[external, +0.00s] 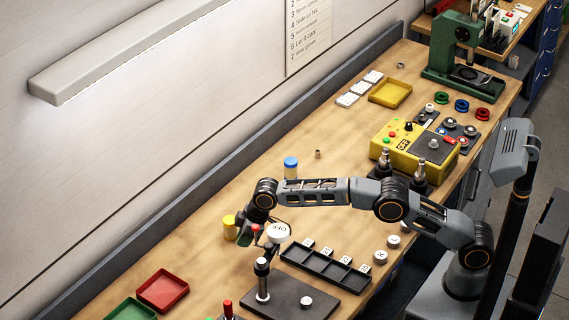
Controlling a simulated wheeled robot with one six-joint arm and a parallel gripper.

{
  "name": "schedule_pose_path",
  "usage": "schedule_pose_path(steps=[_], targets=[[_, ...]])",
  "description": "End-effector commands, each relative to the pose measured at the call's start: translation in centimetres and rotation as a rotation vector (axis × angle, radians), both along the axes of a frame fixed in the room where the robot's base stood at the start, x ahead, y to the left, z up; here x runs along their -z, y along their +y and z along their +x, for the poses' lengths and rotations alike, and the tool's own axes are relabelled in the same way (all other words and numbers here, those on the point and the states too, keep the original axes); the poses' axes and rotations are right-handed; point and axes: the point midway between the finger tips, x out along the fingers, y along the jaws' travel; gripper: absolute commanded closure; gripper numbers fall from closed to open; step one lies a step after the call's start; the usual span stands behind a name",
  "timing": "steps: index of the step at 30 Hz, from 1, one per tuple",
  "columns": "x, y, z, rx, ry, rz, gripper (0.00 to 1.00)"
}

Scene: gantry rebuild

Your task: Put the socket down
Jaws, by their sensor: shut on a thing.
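My gripper (258,238) hangs at the end of my arm, low over the bench, just left of and behind a white dial gauge (278,232). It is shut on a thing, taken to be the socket. That thing is too small and too covered by the jaws and the gauge to make out. I cannot tell whether it touches anything below. The gauge is on a post (263,284) that rises from a dark base plate (302,301).
A black slotted tray (325,271) lies right of the gauge. A yellow jar (230,227) stands left of my gripper, a blue-capped jar (291,167) behind my arm. A red tray (163,290) and a green tray (130,311) lie front left. Bare wood (190,250) separates them from the yellow jar.

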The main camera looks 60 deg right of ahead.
Motion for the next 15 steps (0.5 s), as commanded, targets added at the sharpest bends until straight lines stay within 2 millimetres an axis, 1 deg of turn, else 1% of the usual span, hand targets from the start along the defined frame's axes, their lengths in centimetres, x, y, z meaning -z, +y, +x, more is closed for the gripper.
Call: schedule_pose_path(steps=[5,11,15], targets=[[1.1,0.0,0.0,0.000,0.001,-0.001,1.00],[3.6,0.0,0.0,0.000,0.002,-0.002,1.00],[3.9,0.0,0.0,0.000,0.000,0.000,1.00]])
